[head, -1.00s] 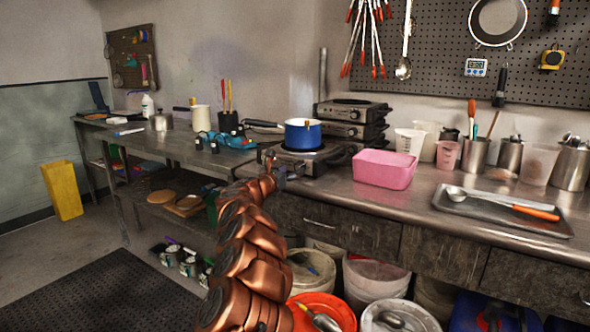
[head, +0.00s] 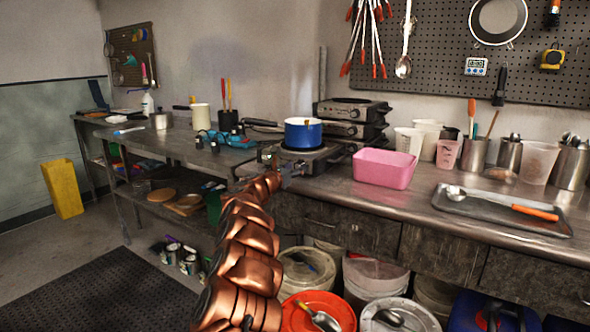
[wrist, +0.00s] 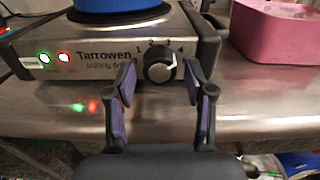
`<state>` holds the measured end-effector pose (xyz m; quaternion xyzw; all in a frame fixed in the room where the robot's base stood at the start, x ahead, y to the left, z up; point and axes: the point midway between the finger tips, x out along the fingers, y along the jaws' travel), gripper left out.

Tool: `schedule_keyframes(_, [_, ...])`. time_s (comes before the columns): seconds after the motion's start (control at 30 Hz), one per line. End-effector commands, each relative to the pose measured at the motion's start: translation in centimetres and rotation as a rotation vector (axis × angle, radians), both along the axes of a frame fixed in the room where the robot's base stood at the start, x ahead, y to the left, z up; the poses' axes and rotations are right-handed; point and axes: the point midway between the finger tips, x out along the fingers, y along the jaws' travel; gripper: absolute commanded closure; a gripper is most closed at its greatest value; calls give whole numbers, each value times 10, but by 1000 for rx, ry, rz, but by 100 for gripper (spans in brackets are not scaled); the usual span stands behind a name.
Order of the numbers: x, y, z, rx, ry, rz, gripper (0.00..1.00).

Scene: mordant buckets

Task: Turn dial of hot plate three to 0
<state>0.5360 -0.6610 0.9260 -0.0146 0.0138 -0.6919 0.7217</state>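A silver hot plate (head: 318,163) with a blue pot (head: 303,133) on it sits at the counter's front edge. In the wrist view its front panel (wrist: 95,65) reads "Tarrowen", with a green and a red light lit. Its black dial (wrist: 159,67) has the numbers 1 to 4 around its top; I cannot read its setting surely. My gripper (wrist: 160,74) is open, one finger on each side of the dial, apparently apart from it. In the head view my gripper (head: 283,172) is small in front of the hot plate, and the dial is hard to make out there.
More hot plates (head: 353,120) are stacked behind. A pink tub (head: 384,169) stands close on the right, also in the wrist view (wrist: 270,35). A blue object (head: 238,140) lies on the left. Buckets (head: 372,278) stand below the counter.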

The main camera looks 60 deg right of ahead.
Motion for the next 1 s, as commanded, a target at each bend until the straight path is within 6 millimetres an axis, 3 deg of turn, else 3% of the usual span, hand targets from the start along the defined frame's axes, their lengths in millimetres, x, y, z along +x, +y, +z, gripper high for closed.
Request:
schedule_keyframes(0.07, [0, 0, 0, 0, 0, 0, 58])
schedule_keyframes(0.43, [0, 0, 0, 0, 0, 0, 97])
schedule_keyframes(0.77, [0, 0, 0, -2, 46, 0, 97])
schedule_keyframes(1.0, [0, 0, 1, -8, 192, 0, 97])
